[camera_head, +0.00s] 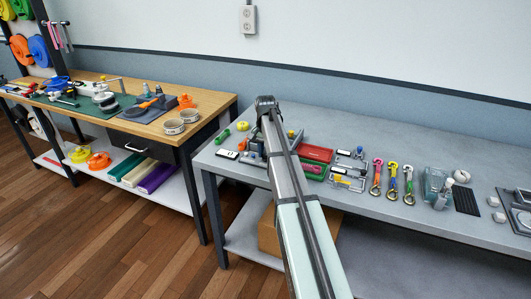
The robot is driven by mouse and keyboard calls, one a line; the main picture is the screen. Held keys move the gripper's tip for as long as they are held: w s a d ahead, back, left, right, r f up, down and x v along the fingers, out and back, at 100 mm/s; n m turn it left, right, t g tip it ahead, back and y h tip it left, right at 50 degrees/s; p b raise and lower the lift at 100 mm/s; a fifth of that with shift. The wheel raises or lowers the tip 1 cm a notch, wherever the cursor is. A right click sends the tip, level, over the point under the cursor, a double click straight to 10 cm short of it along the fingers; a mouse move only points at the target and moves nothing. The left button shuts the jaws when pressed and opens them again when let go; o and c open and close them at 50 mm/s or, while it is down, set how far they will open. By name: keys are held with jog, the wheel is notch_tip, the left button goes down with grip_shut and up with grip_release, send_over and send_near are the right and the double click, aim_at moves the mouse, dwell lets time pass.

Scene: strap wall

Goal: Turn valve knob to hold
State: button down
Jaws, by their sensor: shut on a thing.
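My arm (296,200) reaches up from the bottom of the picture across the grey bench to a dark joint (267,103). My gripper is hidden behind the arm, so its fingers and anything between them do not show. A small dark and grey fixture with a blue part (253,147) stands just left of the arm, partly covered by it. I cannot tell whether it carries the valve knob. Small grey fixtures with blue and yellow parts (349,172) stand right of the arm. No knob marking can be read.
The grey bench (400,217) has a clear front strip. A red and green case (316,155), several coloured straps with hooks (392,178) and a clear container (436,184) stand right of the arm. A wooden-topped bench (215,102) with tools is at left.

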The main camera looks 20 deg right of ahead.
jog(key=shift+n, duration=0.3)
jog(key=n, duration=0.3)
jog(key=shift+n, duration=0.3)
jog(key=n, duration=0.4)
jog(key=shift+n, duration=0.3)
jog(key=n, duration=0.4)
jog(key=shift+n, duration=2.5)
jog(key=c, duration=1.1)
grip_release()
jog(key=shift+r, duration=0.15)
